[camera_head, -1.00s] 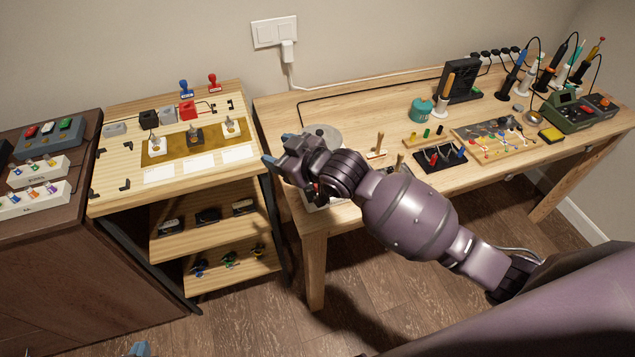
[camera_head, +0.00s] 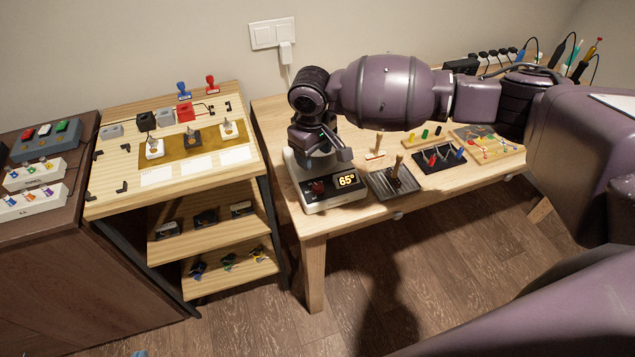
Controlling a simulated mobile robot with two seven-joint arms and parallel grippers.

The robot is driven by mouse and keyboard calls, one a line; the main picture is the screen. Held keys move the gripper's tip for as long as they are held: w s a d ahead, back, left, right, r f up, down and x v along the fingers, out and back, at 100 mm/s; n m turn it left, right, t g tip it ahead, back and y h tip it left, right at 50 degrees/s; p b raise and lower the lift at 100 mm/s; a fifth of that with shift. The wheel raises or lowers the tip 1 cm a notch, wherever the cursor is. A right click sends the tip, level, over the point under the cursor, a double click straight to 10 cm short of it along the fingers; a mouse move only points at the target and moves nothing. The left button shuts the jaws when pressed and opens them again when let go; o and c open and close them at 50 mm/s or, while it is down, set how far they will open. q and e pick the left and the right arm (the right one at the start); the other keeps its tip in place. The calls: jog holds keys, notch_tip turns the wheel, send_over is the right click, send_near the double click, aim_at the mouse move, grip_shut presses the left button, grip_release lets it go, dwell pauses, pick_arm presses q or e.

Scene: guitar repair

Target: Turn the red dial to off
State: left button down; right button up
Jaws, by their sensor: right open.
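The red dial (camera_head: 318,187) sits on the front left of a white device with a dark front panel (camera_head: 335,201). A lit display (camera_head: 347,180) beside the dial reads 65°. My right gripper (camera_head: 325,158) points down over the device, behind and above the dial, apart from it. It is open with nothing seen between its fingers. The gripper hides much of the device's top. I cannot make out the dial's markings. A small bluish tip at the bottom left edge (camera_head: 139,353) seems to be my left gripper; its jaws cannot be judged.
A dark slotted tray (camera_head: 393,184) stands right of the device. Tool boards, including a black one (camera_head: 440,160), lie further right. A light wooden shelf unit (camera_head: 110,203) stands left, across a narrow gap. My right arm covers the back of the workbench (camera_head: 360,216).

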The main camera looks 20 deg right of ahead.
aim_at(318, 186)
jog(key=f, duration=0.3)
jog(key=f+b, duration=0.1)
jog(key=f, duration=0.5)
jog(key=shift+d+f+b, duration=0.3)
jog(key=shift+d+f, duration=0.05)
jog(key=shift+f, duration=0.6)
jog(key=c, duration=0.9)
